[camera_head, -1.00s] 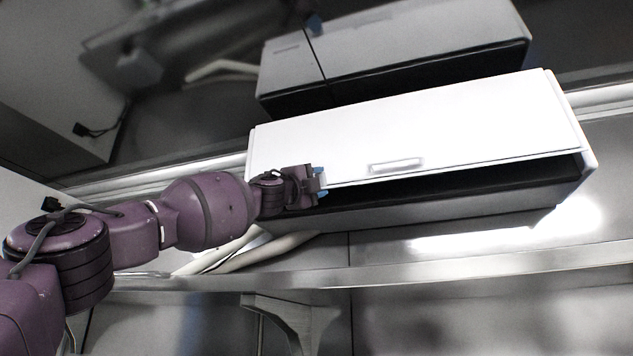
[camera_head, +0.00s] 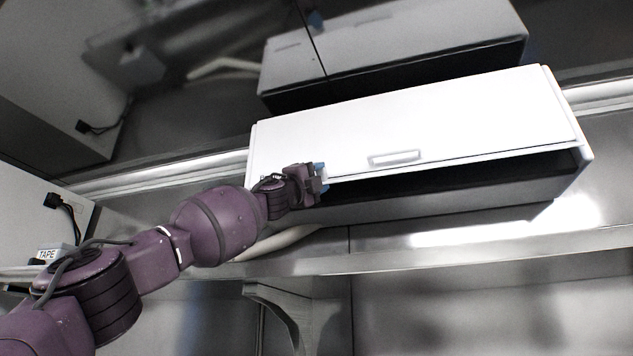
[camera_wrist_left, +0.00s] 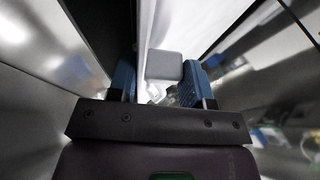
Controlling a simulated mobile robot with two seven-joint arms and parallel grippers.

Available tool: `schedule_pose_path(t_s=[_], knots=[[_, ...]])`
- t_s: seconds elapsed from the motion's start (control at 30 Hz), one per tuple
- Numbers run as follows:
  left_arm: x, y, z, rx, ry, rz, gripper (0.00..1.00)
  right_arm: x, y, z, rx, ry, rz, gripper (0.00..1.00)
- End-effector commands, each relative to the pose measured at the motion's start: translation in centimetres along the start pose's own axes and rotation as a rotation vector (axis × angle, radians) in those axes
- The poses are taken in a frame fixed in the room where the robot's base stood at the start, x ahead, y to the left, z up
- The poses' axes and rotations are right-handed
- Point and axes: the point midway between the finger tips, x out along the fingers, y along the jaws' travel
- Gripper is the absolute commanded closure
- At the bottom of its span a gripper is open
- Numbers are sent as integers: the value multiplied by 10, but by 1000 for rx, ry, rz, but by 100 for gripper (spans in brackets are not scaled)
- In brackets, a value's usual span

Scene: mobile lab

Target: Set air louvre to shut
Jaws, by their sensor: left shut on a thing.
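The air louvre (camera_head: 440,125) is a long white flap on the front of a wall unit, with a small raised pull (camera_head: 395,158) near its lower edge. A dark gap shows below that edge, so the flap stands open. My left gripper (camera_head: 321,178) is at the flap's lower edge, left of the pull. In the left wrist view, the blue fingers of my left gripper (camera_wrist_left: 160,82) stand on either side of the white flap edge and a small grey block (camera_wrist_left: 165,65). They are shut on the louvre; the exact contact is partly hidden. My right gripper is not in view.
The unit body (camera_head: 450,198) sits above a metal shelf edge (camera_head: 440,262) with a bracket (camera_head: 285,305) below. A reflective dark panel (camera_head: 205,110) is behind. The area below the unit looks clear.

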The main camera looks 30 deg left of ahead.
Motion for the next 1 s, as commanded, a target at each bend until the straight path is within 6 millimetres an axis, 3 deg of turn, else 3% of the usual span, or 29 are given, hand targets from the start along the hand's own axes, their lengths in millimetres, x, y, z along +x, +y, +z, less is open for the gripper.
schedule_pose_path(t_s=[0.97, 1.0], knots=[[-3, 2, 2, 37, -6, -100, 79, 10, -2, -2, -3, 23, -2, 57], [-3, 3, 2, 37, -6, -100, 49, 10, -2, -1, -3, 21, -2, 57]])
